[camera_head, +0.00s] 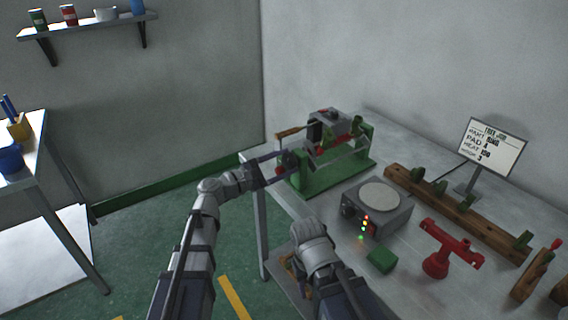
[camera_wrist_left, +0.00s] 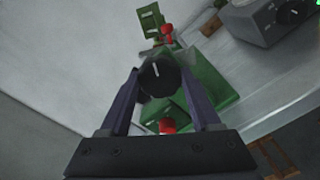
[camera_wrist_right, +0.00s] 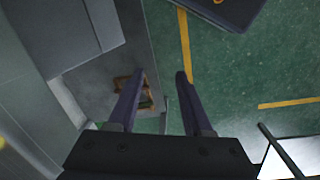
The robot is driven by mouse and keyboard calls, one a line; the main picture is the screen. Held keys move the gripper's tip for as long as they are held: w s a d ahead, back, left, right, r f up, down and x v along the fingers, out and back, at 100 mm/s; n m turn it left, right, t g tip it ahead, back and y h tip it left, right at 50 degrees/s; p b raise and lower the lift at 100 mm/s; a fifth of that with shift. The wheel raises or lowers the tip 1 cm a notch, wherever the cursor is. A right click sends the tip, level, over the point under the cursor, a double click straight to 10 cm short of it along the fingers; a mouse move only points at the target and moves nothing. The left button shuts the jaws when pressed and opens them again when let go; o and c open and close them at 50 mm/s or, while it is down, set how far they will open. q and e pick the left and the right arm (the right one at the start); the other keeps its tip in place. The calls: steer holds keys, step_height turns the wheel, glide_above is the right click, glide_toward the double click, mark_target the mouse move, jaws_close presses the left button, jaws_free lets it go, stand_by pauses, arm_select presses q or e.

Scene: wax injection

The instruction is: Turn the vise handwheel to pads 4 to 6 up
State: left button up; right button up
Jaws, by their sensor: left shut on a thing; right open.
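The vise is a green frame (camera_head: 338,178) on the bench, with a dark clamp block (camera_head: 328,124) at its top. Its handwheel (camera_wrist_left: 158,75) is a dark round knob with a white mark, on the vise's left end. My left gripper (camera_head: 282,162) is shut on the handwheel, a finger on each side in the left wrist view. A red knob (camera_wrist_left: 168,127) shows between the handwheel and my palm. The pad numbers are not readable. My right gripper (camera_wrist_right: 160,80) is open and empty, low beside the bench's front edge; its fingers are mostly hidden in the head view.
A grey heater box (camera_head: 378,205) with a round plate and lit lamps stands right of the vise. A green block (camera_head: 382,260), a red stand (camera_head: 437,262), a wooden rack (camera_head: 455,212) and a sign (camera_head: 492,147) stand further right. Another table (camera_head: 40,165) is at the left.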

arm_select(q)
steer(key=shift+m, duration=5.8)
steer(key=shift+s+f+m, duration=0.1)
steer(key=shift+m, duration=9.4)
